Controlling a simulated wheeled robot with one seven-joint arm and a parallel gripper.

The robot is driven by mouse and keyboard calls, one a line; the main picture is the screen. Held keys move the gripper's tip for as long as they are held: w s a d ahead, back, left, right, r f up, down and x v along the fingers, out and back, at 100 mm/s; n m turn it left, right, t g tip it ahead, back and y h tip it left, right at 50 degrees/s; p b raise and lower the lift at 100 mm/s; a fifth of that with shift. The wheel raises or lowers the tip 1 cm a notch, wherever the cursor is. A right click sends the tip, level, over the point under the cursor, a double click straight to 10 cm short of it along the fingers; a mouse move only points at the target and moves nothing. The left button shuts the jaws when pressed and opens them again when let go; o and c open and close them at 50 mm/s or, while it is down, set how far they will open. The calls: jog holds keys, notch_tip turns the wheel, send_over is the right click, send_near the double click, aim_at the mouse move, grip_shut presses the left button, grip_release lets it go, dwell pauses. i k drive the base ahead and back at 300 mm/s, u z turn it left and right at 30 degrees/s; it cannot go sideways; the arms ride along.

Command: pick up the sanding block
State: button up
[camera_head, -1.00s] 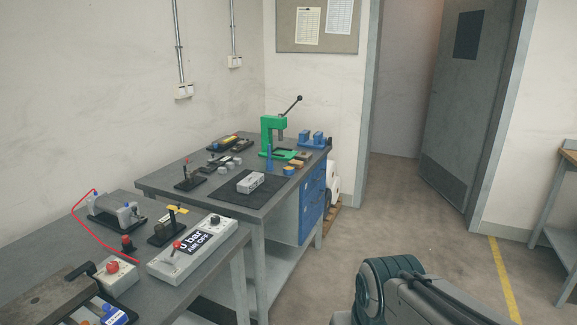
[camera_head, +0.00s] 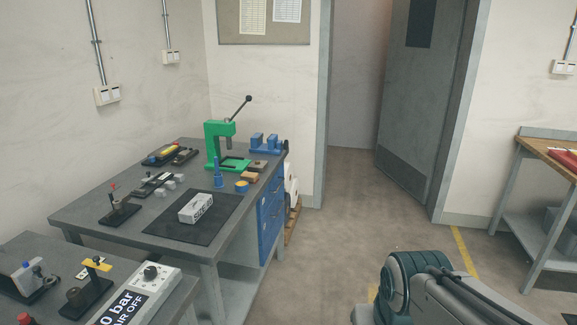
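A small tan block (camera_head: 249,177), which may be the sanding block, lies on the grey workbench (camera_head: 75,216) in front of the green press. A darker block with a brownish top (camera_head: 259,165) lies just behind it. They are too small to tell for certain which is the sanding block. Part of my arm shows at the bottom right, over the floor and well apart from the bench. My gripper is not in view.
A green lever press (camera_head: 214,145) stands at the bench's back. A pale lettered box (camera_head: 196,208) lies on a black mat (camera_head: 176,229). A yellow-topped round tin (camera_head: 241,186) and blue bottle (camera_head: 218,175) stand nearby. A nearer bench holds a control box (camera_head: 150,273).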

aim_at(251, 178)
jog(key=z, duration=0.35)
jog(key=i, duration=1.55)
jog(key=u, duration=0.55)
jog(key=i, duration=1.6)
jog(key=u, duration=0.7)
